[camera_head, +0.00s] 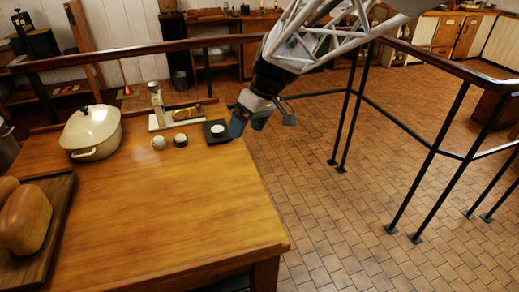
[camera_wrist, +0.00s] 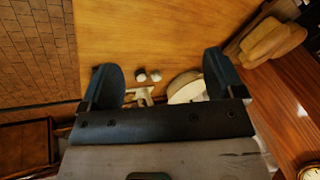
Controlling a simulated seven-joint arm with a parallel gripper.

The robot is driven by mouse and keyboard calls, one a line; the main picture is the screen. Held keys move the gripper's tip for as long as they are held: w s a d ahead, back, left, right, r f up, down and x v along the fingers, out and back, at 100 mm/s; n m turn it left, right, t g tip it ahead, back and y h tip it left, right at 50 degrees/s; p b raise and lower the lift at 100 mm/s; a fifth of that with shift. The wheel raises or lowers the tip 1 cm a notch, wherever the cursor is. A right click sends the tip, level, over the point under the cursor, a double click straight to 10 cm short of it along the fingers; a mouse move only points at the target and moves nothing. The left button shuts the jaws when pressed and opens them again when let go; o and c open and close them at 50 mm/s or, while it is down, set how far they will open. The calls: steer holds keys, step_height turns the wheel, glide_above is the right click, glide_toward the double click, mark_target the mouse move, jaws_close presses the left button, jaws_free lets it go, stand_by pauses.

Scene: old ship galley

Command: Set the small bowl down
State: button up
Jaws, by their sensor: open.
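My gripper (camera_head: 249,121) is open and empty, in the air by the right edge of the wooden table. In the wrist view its fingers (camera_wrist: 162,70) stand wide apart with nothing held between them. A small white round bowl-like piece (camera_head: 158,143) and a dark one with a pale top (camera_head: 180,140) stand side by side on the table. Both also show small and far off in the wrist view, the pale one (camera_wrist: 155,75) beside the dark one (camera_wrist: 140,75). A small white piece (camera_head: 217,129) sits on a black square mat (camera_head: 215,138). I cannot tell for certain which is the small bowl.
A lidded cream pot (camera_head: 92,133) stands at the table's back left. Bread loaves (camera_head: 24,218) lie on a board at the left. A pale stand with a brass part (camera_head: 181,115) is at the back. Dark railings (camera_head: 430,170) stand right. The table's middle (camera_head: 170,215) is clear.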

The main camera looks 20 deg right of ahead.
steer(key=s+d+m+t+h, duration=0.1)
steer(key=s+m+h, duration=0.4)
steer(key=s, duration=1.7)
steer(key=shift+s+d+f+m+t, duration=0.2)
steer(key=shift+d+f+m+t, duration=0.3)
steer(key=shift+m, duration=0.5)
steer(key=shift+a+r, duration=0.1)
steer(key=shift+r, duration=0.05)
